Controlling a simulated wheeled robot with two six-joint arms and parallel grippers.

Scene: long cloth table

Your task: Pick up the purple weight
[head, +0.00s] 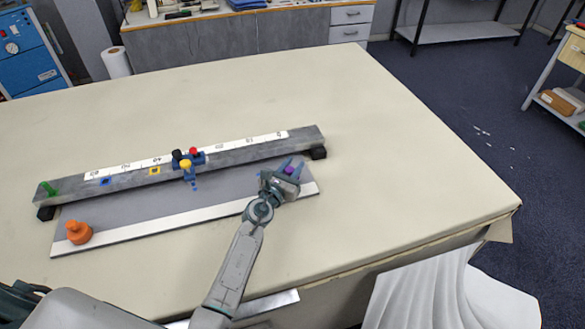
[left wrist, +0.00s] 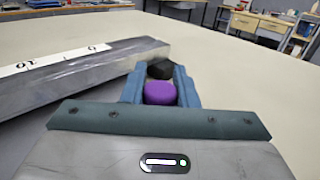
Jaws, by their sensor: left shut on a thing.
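The purple weight (head: 289,170) is at the right end of the grey board, between the fingers of my left gripper (head: 284,168). In the left wrist view the purple weight (left wrist: 160,93) sits between the two blue fingers (left wrist: 160,82), which are shut on it. A black block (left wrist: 160,69) shows just beyond it there. Whether the weight touches the board is hidden by the gripper. My right gripper is not in view.
A grey beam with a white scale (head: 225,153) runs behind the board (head: 140,205). An orange weight (head: 78,232) stands at the board's left end. The table's right side is clear.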

